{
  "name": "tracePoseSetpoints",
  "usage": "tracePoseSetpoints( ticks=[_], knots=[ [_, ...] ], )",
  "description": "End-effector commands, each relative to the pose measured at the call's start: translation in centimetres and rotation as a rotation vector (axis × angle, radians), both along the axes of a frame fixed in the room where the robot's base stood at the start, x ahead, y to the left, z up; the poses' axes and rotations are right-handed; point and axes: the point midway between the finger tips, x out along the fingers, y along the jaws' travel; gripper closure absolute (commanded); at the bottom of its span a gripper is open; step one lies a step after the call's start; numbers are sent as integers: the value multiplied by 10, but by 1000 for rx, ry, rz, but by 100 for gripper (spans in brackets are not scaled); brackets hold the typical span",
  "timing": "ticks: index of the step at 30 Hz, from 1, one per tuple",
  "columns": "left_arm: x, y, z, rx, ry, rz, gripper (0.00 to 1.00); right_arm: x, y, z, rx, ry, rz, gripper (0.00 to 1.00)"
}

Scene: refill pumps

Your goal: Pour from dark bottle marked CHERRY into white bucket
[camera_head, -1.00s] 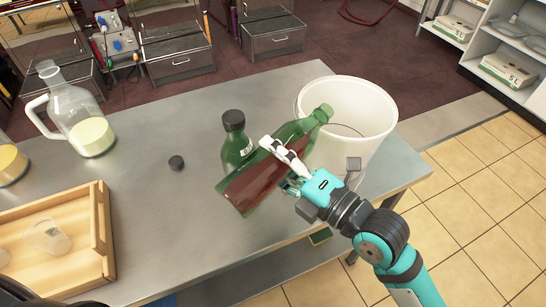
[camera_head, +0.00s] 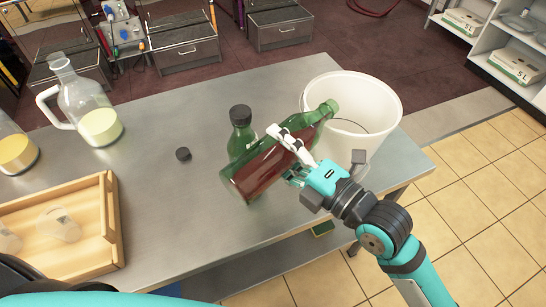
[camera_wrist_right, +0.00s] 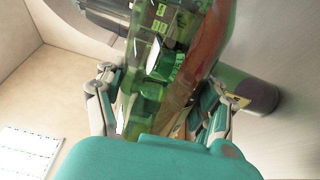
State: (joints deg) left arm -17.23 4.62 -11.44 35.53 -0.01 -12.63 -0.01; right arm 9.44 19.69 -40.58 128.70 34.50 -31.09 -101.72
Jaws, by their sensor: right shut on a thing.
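A dark green bottle (camera_head: 262,172) with red-brown liquid is held tilted in the head view, its uncapped neck at the upper right over the near rim of the white bucket (camera_head: 375,95). My right gripper (camera_head: 292,143) is shut on its body. The liquid reaches along the bottle towards the neck; I cannot make out a stream. The bottle fills the middle of the right wrist view (camera_wrist_right: 200,60), between the fingers. Its label is not readable. My left gripper is not in view.
A capped green bottle (camera_head: 240,130) stands behind the held one. A loose black cap (camera_head: 183,154) lies on the steel table (camera_head: 190,220). A glass jug (camera_head: 92,110) stands at the left, and a wooden tray (camera_head: 108,215) with clear cups is at the front left.

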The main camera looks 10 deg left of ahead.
Motion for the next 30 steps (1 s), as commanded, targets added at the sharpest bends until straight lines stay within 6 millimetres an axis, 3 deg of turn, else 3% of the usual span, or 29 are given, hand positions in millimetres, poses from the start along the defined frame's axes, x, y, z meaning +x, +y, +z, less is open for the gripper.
tracePoseSetpoints(
  ticks=[6,30],
  knots=[
    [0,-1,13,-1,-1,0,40,1,0,13,32,41,0,89],
    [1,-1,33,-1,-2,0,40,3,-2,29,93,138,0,89]
  ],
)
